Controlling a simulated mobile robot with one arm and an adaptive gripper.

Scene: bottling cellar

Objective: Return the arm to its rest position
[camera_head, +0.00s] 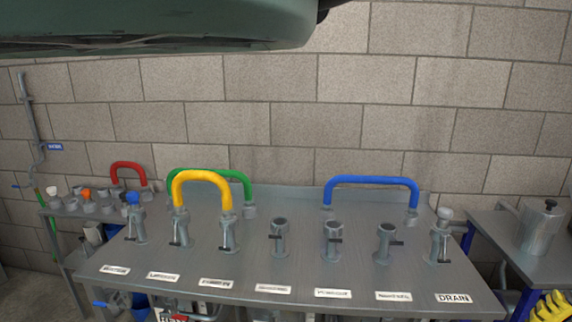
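My gripper is not in view. A large grey-green body (160,25), which seems to be part of my own arm, fills the top left of the head view, close to the camera. No fingers show on it. Whether anything is held cannot be seen.
A metal bench (310,276) carries a row of labelled ports. A yellow bent pipe (203,176) joins two ports. Green (238,174) and blue (370,180) bent pipes stand behind. Side tables hold a red pipe (127,166) and a metal jug (538,228). A block wall (300,130) stands behind.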

